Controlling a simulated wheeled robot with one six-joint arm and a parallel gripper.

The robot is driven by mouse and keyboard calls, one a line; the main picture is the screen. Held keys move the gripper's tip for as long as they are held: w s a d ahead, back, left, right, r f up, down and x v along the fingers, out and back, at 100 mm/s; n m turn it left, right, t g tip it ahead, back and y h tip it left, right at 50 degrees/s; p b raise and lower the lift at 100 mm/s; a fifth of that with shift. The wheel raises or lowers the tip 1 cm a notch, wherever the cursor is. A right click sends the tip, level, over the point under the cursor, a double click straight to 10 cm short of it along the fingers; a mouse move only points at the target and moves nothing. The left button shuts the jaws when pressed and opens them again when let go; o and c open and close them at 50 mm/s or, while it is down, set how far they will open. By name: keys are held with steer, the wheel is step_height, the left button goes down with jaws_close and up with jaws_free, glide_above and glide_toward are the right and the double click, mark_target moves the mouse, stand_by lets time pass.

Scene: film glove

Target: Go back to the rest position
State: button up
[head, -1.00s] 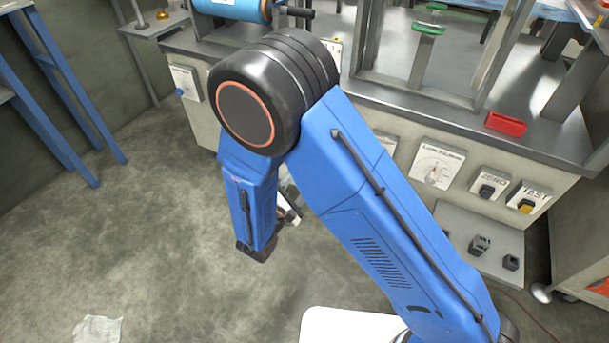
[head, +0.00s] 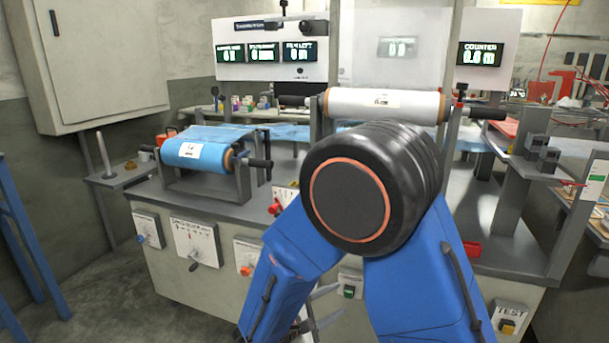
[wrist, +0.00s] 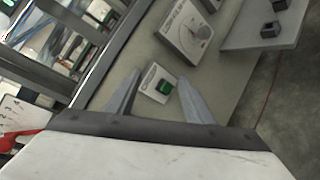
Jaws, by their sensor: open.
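My gripper shows in the wrist view (wrist: 160,100), with its two grey fingers spread and nothing between them. Beyond the fingers is the machine's front panel, with a green button (wrist: 165,87) seen between them. In the head view my blue arm is folded in front of the machine, its black joint near the middle. Only part of the gripper (head: 318,318) shows low in that view, partly hidden by my arm.
The machine bench (head: 225,205) carries a blue film roll (head: 195,152) and a white film roll (head: 385,104). Displays (head: 272,52) stand above. Dials and switches (head: 195,243) line the front. Open floor (head: 110,300) lies at left. A red handle (wrist: 22,136) is near my gripper in the wrist view.

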steer(key=s+d+r+m+g+y, duration=0.1)
steer(key=s+d+r+m+g, duration=0.35)
steer(key=d, duration=0.55)
steer(key=s+d+r+m+g+y, duration=0.2)
steer(key=s+d+r+m+g, duration=0.15)
steer(key=s+d, duration=0.4)
steer(key=s+d+r+m+t+y, duration=0.1)
steer(key=s+d+r+m+y, duration=0.1)
steer(key=s, duration=0.4)
steer(key=s+d+r+m+t+y, duration=0.1)
steer(key=s+r+m+y, duration=0.3)
steer(key=s+r+y, duration=0.1)
steer(key=shift+s+d+m+y, duration=0.35)
steer(key=shift+s+m+y, duration=0.05)
steer(key=shift+s+y, duration=0.4)
